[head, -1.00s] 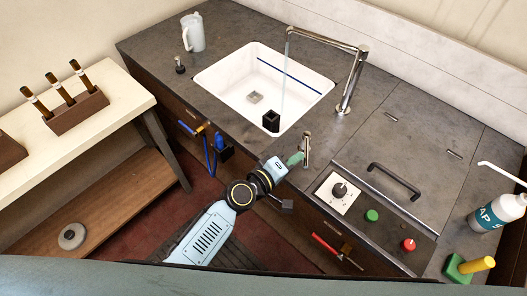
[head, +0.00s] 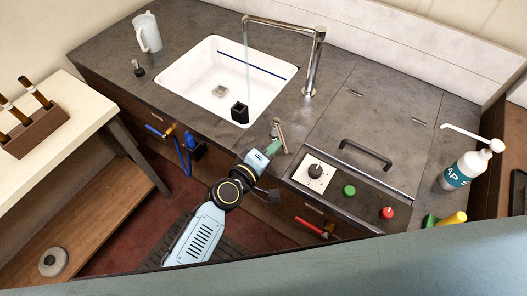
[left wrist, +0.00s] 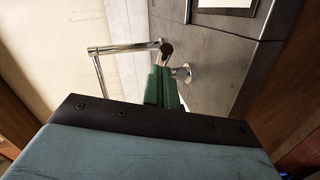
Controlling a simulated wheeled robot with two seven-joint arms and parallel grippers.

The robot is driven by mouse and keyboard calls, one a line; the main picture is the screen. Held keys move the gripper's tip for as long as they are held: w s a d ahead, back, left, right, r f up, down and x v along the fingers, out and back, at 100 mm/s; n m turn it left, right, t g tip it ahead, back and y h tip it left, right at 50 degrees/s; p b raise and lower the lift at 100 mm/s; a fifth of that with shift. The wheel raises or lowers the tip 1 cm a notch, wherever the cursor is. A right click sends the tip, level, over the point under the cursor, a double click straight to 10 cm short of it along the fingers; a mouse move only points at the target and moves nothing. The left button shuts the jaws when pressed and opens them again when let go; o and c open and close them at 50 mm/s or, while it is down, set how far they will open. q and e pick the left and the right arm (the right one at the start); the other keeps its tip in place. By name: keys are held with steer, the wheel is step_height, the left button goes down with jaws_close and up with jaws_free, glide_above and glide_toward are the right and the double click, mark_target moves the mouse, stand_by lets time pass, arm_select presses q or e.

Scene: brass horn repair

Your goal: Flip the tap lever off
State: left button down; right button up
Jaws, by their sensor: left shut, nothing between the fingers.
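The tap lever (head: 281,137) is a small metal stick on the counter's front edge, right of the sink. It also shows in the left wrist view (left wrist: 167,47), beside a round chrome base. The chrome tap (head: 314,65) arches over the white sink (head: 203,62), and a thin water stream (head: 247,60) falls from its spout. My left gripper (head: 273,147) is shut and empty, its green fingertips right at the lever. In the left wrist view the green fingers (left wrist: 163,88) reach up close to the lever; I cannot tell whether they touch. My right gripper is not in view.
A black block (head: 240,112) stands in the sink. Right of the lever are a dial panel (head: 314,174), a green button (head: 349,190), a red button (head: 387,213) and a black handle (head: 366,153). A soap bottle (head: 466,170) stands at the far right.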

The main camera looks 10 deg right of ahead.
arm_select(q)
steer(key=w+a+v, duration=0.1)
steer(key=v, duration=1.2)
steer(key=shift+r+p, duration=0.2)
steer(key=shift+p, duration=0.25)
steer(key=shift+w, duration=0.1)
